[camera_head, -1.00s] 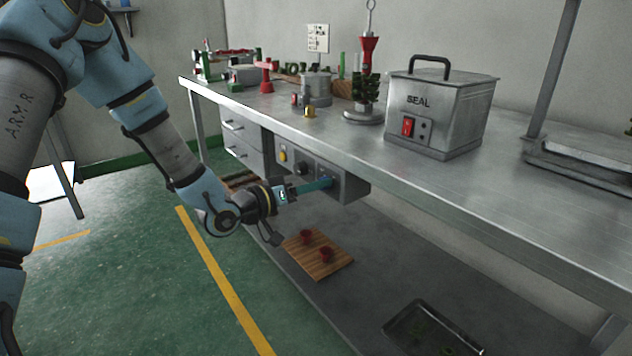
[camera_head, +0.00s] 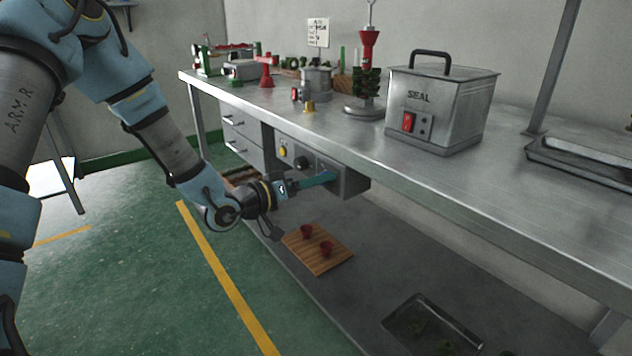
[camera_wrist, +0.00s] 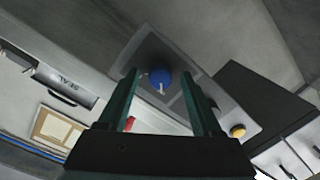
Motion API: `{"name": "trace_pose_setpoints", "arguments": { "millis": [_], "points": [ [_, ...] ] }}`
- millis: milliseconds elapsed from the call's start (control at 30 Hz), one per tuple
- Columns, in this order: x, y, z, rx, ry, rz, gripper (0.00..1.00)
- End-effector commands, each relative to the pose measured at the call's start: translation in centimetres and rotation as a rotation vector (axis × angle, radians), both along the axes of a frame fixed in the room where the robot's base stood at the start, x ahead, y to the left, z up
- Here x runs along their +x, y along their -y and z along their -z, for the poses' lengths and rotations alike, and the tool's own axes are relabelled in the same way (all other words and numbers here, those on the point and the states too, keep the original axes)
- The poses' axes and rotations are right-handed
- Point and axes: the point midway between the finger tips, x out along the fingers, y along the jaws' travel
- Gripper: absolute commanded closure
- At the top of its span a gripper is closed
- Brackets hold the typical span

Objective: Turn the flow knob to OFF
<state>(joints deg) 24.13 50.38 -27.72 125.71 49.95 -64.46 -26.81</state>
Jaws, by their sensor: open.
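A grey control box (camera_head: 352,186) hangs under the front edge of the bench. Its blue knob (camera_wrist: 159,76) has a pale pointer mark and appears between the fingertips in the wrist view; I cannot tell whether they touch it. The head view does not show this knob behind my fingers. A black knob (camera_head: 302,163) sits to the left on the box, beside a yellow button (camera_head: 283,152); the yellow button also shows in the wrist view (camera_wrist: 237,130). Labels are unreadable. My gripper (camera_head: 330,177) is open, its teal fingers pointing at the box's front.
The metal bench top (camera_head: 440,185) overhangs the box closely. Drawers (camera_head: 240,140) stand left of it. A wooden board (camera_head: 318,262) with red cups and a metal tray (camera_head: 425,325) lie on the lower shelf. Open floor (camera_head: 150,260) lies in front.

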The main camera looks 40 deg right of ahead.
Motion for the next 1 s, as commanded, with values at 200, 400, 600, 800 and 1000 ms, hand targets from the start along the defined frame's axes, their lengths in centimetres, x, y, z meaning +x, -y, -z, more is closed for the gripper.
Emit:
{"name": "trace_pose_setpoints", "arguments": {
  "millis": [200, 400, 600, 800, 1000],
  "points": [
    [0.2, -1.8, -0.1, 0.000, 0.001, -0.002, 0.34],
    [0.5, -5.7, -0.5, 0.001, 0.000, -0.004, 0.34],
    [0.6, -9.1, -0.7, 0.002, 0.000, -0.002, 0.34],
    [0.6, -10.6, -0.9, 0.000, 0.000, 0.000, 0.34],
    [0.6, -10.8, -0.9, 0.000, 0.000, 0.000, 0.34]
  ]
}}
